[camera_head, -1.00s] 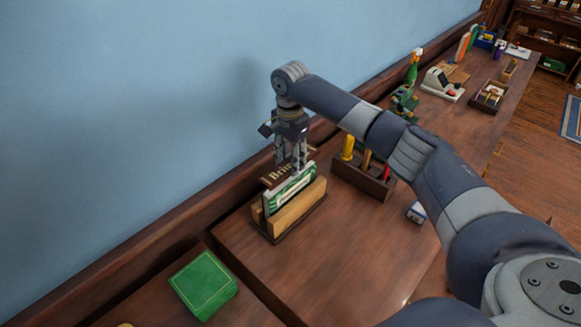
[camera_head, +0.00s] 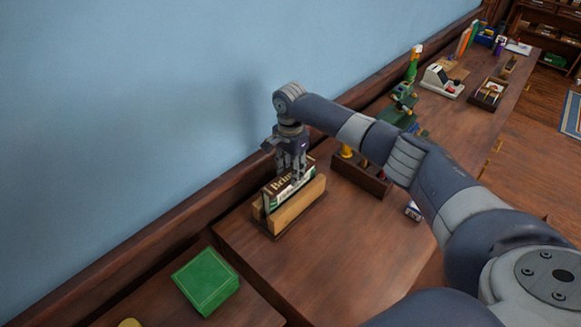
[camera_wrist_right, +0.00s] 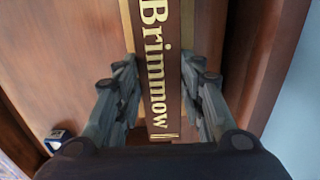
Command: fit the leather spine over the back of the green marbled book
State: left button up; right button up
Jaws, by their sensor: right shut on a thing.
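The dark brown leather spine (camera_head: 277,187) with gold "Brimmow" lettering is in my right gripper (camera_head: 292,174). In the right wrist view the spine (camera_wrist_right: 157,60) runs lengthwise between the two fingers of the gripper (camera_wrist_right: 158,80), which is shut on it. The green marbled book (camera_head: 292,195) stands in a wooden holder (camera_head: 302,206), with a pale and green strip of it showing. The spine is right at the top of the book; whether it sits fully around the back cannot be told. In the wrist view the spine hides the book. My left gripper is not in view.
A tool rack (camera_head: 361,178) stands just right of the holder, under my right arm. A green box (camera_head: 205,280) lies on the lower surface at front left. The blue wall (camera_head: 120,120) is close behind. Bare bench top (camera_head: 310,260) lies in front.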

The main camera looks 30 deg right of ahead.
jog(key=o, duration=0.9)
jog(key=shift+r, duration=0.15)
jog(key=shift+r, duration=0.3)
notch_tip(320, 180, up, 12)
jog(key=b, duration=0.3)
jog(key=shift+r, duration=0.2)
